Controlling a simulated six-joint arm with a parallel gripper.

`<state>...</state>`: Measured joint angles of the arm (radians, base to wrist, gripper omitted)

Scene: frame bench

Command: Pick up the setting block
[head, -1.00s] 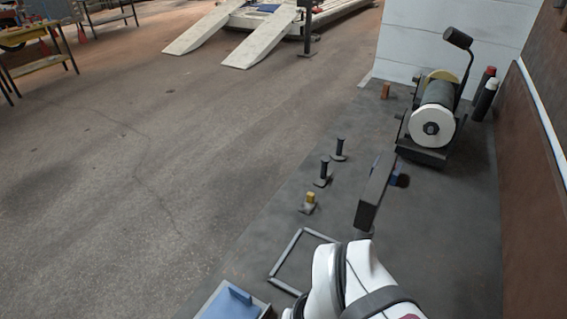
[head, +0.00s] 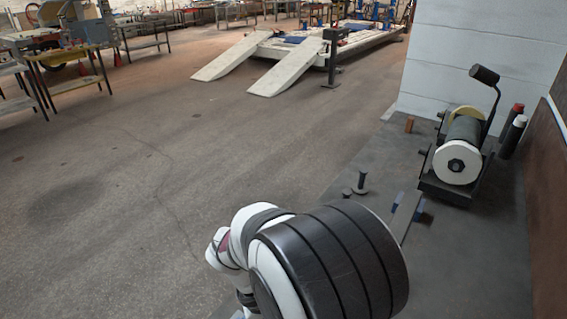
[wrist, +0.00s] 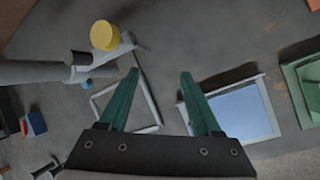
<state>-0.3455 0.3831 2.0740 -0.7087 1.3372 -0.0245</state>
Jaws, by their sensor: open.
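My gripper (wrist: 160,75) is open in the wrist view, its two green fingers apart with nothing between them. Beyond the fingers, a thin grey frame (wrist: 152,95) lies on the dark bench top. Nothing is clearly marked as the setting block. A small brown block (head: 409,124) stands at the far end of the bench in the head view. A small blue and red block (wrist: 36,123) is at the left of the wrist view, away from the fingers. I cannot tell which is meant. In the head view my arm hides my gripper and the frame.
A tray with a blue panel (wrist: 240,112) lies right of the fingers, with a green object (wrist: 304,85) beyond it. A yellow-topped piece (wrist: 104,35) stands near the frame. A roller machine (head: 460,150) and bottles (head: 512,136) stand at the bench's far right. Dark pegs (head: 360,184) stand mid-bench.

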